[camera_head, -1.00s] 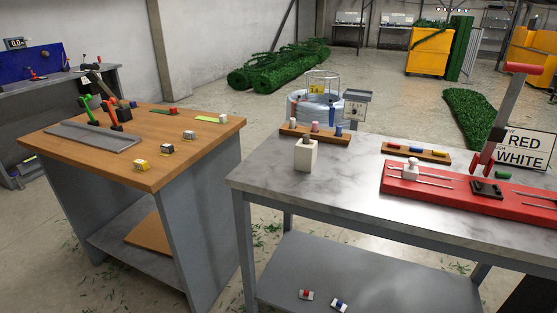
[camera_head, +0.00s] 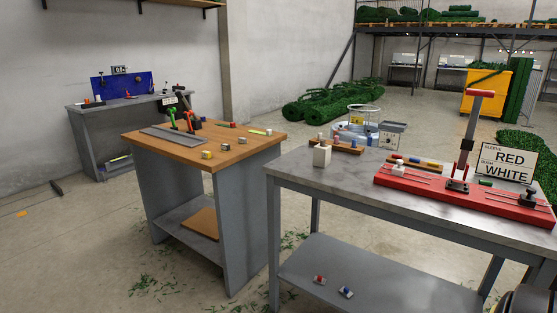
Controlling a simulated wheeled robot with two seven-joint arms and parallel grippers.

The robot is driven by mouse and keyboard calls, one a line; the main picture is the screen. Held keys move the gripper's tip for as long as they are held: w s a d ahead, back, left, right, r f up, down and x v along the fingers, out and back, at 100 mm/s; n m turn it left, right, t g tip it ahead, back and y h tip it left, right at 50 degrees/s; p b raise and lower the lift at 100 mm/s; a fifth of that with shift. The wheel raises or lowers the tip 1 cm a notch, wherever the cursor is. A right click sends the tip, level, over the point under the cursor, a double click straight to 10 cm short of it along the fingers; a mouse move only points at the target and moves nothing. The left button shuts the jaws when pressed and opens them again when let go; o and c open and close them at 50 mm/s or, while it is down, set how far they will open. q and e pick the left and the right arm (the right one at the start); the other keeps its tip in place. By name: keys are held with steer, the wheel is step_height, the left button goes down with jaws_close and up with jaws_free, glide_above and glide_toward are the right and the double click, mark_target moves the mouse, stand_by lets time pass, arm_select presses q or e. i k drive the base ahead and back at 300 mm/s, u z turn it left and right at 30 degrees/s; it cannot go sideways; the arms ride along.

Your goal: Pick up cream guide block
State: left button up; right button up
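A cream block (camera_head: 321,156) with a short dark piece on top stands upright near the far left corner of the grey marbled table (camera_head: 345,190). A smaller white block (camera_head: 398,168) sits on the red fixture (camera_head: 470,197) further right on that table. I cannot tell for certain from looks alone which is the guide block, but the left one looks cream. Neither of my grippers shows in the view. Nothing is seen touching either block.
A wooden-topped bench (camera_head: 180,148) with small coloured blocks stands left, with a narrow gap between it and the table. A wooden peg rack (camera_head: 345,147) lies behind the cream block. The red fixture has an upright lever (camera_head: 471,130). Floor in front of the bench is open.

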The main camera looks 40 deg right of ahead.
mark_target(321, 158)
steer(key=z, duration=0.1)
steer(key=i, duration=1.3)
steer(key=z, duration=1.4)
steer(key=i, duration=0.85)
steer(key=z, duration=1)
steer(key=i, duration=0.55)
steer(key=z, duration=0.05)
